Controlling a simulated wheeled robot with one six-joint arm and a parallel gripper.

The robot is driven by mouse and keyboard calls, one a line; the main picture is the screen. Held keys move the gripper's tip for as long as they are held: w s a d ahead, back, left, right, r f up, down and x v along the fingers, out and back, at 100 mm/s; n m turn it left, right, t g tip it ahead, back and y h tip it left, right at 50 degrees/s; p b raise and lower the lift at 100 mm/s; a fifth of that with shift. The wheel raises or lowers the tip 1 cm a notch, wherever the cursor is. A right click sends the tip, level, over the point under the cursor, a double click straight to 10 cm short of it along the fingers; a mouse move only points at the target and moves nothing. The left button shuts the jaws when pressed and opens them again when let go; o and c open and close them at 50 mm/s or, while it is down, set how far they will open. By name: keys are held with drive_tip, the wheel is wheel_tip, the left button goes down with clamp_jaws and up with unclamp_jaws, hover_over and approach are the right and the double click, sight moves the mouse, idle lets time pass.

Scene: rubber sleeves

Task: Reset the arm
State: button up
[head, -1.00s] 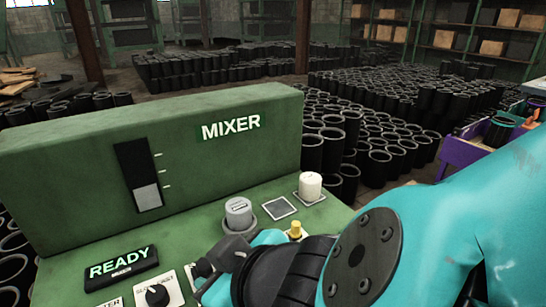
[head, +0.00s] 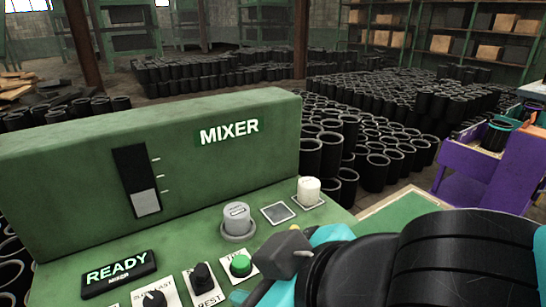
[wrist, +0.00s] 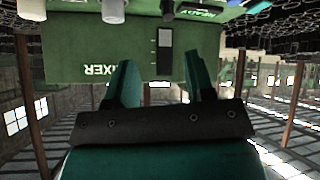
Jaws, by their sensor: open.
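My arm fills the lower right of the head view, with a black wrist section, teal parts and a small grey block at its end. The fingertips cannot be made out there. In the wrist view my gripper (wrist: 160,78) has two dark teal fingers set apart, with nothing between them. The green mixer (head: 60,165) shows upside down beyond the fingers in the wrist view (wrist: 90,55). In the head view the wrist is over the right front of the mixer's panel and hides part of it.
The panel carries a lit READY display (head: 118,272), a green button (head: 240,265), a black knob (head: 201,275), a grey capped cylinder (head: 237,218) and a white cylinder (head: 308,190). A purple cart (head: 500,175) stands at right. Many black sleeves (head: 375,170) stand on the floor behind.

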drive_tip(key=d+m+g+h, duration=0.2)
drive_tip(key=d+m+g, duration=0.2)
drive_tip(key=d, duration=1.1)
drive_tip(key=w+f+g, duration=0.1)
drive_tip(key=g, duration=0.1)
drive_tip(key=shift+d+g, duration=0.4)
